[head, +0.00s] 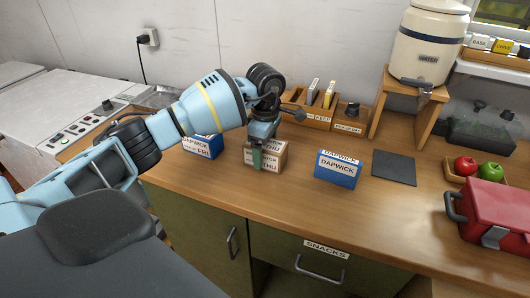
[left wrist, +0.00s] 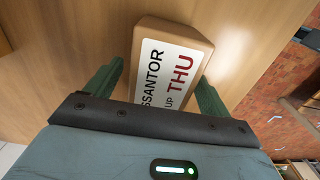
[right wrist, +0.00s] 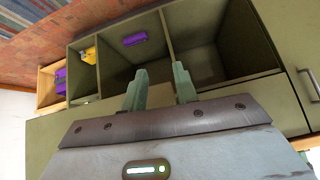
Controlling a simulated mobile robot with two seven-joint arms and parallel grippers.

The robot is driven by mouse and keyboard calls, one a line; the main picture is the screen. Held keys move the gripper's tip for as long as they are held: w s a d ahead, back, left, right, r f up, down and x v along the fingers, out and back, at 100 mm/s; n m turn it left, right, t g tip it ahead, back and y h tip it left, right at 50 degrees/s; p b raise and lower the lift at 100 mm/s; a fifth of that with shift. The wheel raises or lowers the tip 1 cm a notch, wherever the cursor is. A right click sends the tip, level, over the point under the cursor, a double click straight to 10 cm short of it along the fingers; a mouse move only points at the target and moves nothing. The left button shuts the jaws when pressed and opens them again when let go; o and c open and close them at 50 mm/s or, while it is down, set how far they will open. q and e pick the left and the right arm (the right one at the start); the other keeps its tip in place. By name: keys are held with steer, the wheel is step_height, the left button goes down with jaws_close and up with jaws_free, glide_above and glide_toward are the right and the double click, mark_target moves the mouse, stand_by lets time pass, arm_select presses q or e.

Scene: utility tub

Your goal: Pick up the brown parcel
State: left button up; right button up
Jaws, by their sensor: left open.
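The brown parcel (head: 279,157), a small box with a white label reading "THU", stands on the wooden counter. My left gripper (head: 257,161) is right at it in the head view, its green finger in front of the parcel's label side. In the left wrist view the parcel (left wrist: 172,62) lies between the two spread fingers of my left gripper (left wrist: 158,88), which is open. Whether a finger touches it I cannot tell. My right gripper (right wrist: 159,88) shows only in the right wrist view, with its fingers apart and nothing between them.
Blue "DAPWICK" boxes stand on both sides, one at left (head: 203,147) behind my arm and one at right (head: 337,169). A wooden organiser (head: 317,118) is close behind the parcel. A dark mat (head: 394,168) and red toolbox (head: 492,212) are farther right. Open compartments (right wrist: 196,66) face my right gripper.

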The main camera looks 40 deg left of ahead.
arm_select(q)
steer(key=c, duration=1.2)
steer(key=shift+r, duration=0.15)
steer(key=shift+r, duration=0.6)
steer(key=shift+s+d+r, duration=0.15)
steer(key=shift+r, duration=0.35)
steer(key=shift+s+d+r, duration=0.1)
steer(key=shift+r, duration=0.4)
steer(key=s+d+r, duration=0.1)
steer(key=s+d, duration=0.9)
steer(key=s, duration=0.1)
steer(key=shift+s+d+r+b, duration=0.2)
steer(key=shift+r+b, duration=0.05)
steer(key=shift+b, duration=0.15)
